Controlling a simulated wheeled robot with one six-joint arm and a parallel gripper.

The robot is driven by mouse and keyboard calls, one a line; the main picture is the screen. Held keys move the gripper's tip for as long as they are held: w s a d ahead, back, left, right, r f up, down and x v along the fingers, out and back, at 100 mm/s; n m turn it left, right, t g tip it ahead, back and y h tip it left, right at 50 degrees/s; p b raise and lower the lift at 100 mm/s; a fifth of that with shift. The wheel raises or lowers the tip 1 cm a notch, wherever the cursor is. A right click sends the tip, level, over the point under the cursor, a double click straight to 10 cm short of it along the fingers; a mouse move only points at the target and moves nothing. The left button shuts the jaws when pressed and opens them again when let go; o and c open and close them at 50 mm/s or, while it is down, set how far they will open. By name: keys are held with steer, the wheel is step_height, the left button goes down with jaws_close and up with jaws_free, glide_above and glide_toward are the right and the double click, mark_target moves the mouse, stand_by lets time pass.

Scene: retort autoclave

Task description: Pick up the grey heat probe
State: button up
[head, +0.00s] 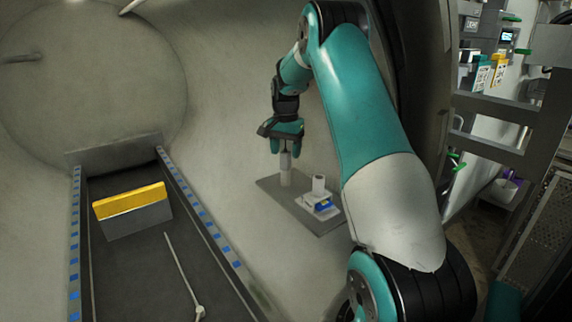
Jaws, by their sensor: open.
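A slim upright grey cylinder (286,170), which looks like the grey heat probe, stands near the far left end of a small grey shelf plate (272,187). My gripper (287,150) points down directly above it, with the fingertips at the cylinder's top. The jaws are open. The top of the cylinder is partly hidden by the gripper, and I cannot tell whether the fingers touch it.
A short pale cylinder (319,184) and a small blue and white object (321,205) stand on the same plate, to the right. A dark track (130,265) with a yellow-topped block (132,211) and a thin rod (183,267) lies left. A curved wall (225,110) rises behind.

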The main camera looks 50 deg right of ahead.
mark_target(285, 170)
step_height(285, 170, down, 5)
steer(key=shift+w, duration=0.15)
steer(key=c, duration=1.1)
steer(key=shift+r, duration=0.1)
steer(key=shift+r, duration=0.65)
step_height(285, 170, up, 5)
steer(key=shift+r, duration=0.15)
steer(key=w+a, duration=0.1)
steer(key=a, duration=0.5)
steer(key=w+a+b, duration=0.1)
steer(key=a, duration=0.4)
steer(key=w+a, duration=0.2)
steer(key=a, duration=0.4)
steer(key=shift+w+a+r, duration=0.1)
steer(key=shift+a, duration=0.2)
